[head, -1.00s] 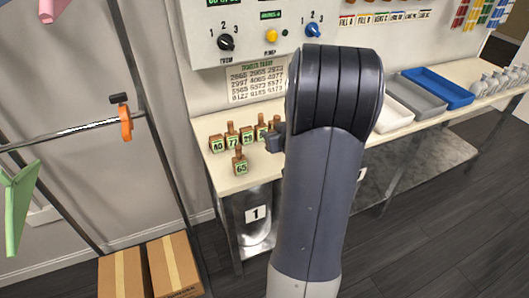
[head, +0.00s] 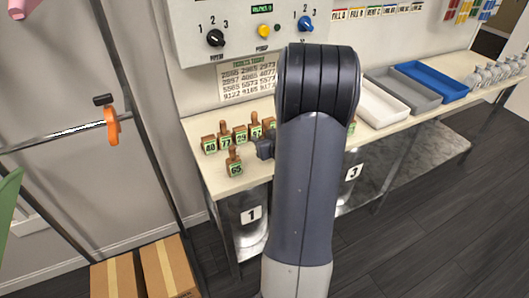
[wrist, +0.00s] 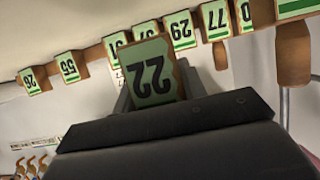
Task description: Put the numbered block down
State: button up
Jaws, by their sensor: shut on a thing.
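My gripper (wrist: 152,100) is shut on a block with a green label reading 22 (wrist: 150,82), which looks upside down in the wrist view. In the head view only a dark part of my gripper (head: 265,149) shows beside my arm, and the held block is hidden. A row of similar wooden blocks with knobs, such as 40 (head: 209,145), 77 (head: 226,140) and 29 (head: 240,135), stands on the cream bench (head: 200,127). Block 65 (head: 234,163) stands apart, closer to the front edge. I cannot tell whether block 22 touches the bench.
A control panel (head: 240,40) and a number sheet (head: 248,80) are behind the bench. A white tray (head: 378,103), grey tray (head: 405,90) and blue tray (head: 432,80) lie to the right. Cardboard boxes (head: 168,265) and a rail (head: 60,134) are at left.

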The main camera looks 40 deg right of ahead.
jog(key=shift+f+b, duration=0.3)
jog(key=shift+f, duration=1.85)
jog(key=shift+f+b, duration=0.3)
jog(key=o, duration=1)
jog(key=shift+r, duration=0.1)
jog(key=shift+c, duration=0.2)
jog(key=shift+r+p, duration=0.1)
jog(key=shift+p, duration=0.2)
